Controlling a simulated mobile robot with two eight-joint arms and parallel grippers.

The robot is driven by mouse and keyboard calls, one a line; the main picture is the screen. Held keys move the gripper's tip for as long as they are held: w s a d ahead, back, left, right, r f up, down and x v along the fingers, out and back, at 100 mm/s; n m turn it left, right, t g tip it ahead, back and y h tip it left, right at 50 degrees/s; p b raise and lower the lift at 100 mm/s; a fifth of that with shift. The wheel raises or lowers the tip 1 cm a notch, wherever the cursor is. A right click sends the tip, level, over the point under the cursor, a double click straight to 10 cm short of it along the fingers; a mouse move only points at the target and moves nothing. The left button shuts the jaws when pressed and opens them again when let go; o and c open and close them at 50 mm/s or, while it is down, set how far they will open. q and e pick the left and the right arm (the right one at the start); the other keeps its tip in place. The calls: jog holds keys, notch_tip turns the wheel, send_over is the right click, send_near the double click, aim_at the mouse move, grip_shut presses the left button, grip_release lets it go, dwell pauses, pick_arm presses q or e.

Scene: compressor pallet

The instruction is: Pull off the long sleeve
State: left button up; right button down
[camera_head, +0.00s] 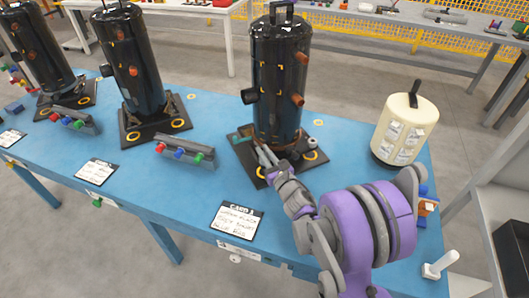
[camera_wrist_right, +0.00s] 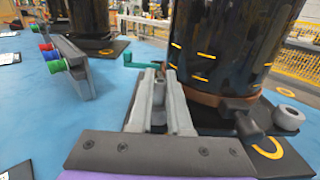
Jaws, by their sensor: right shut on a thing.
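The near black compressor (camera_head: 278,75) stands upright on a dark base plate (camera_head: 313,158); its lower body fills the upper right of the wrist view (camera_wrist_right: 230,45). It carries a black stub (camera_head: 250,96) on its left and copper-coloured stubs (camera_head: 299,58) on its right. My right gripper (camera_head: 266,158) is low at the compressor's front foot, over the plate. In the wrist view its fingers (camera_wrist_right: 160,85) are shut on a small grey piece (camera_wrist_right: 158,95), mostly hidden between them. I cannot tell whether this is the long sleeve. My left gripper is not in view.
A teal part (camera_wrist_right: 142,59) lies just beyond the fingers. A rack with coloured knobs (camera_head: 184,153) and a card (camera_head: 236,220) are on the blue table (camera_head: 200,195). A cream canister (camera_head: 404,125) stands right. Other compressors (camera_head: 130,60) stand left.

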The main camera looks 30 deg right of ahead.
jog(key=shift+r, duration=0.2)
jog(key=shift+r+p, duration=2.1)
jog(key=shift+r, duration=0.8)
jog(key=shift+a, duration=0.1)
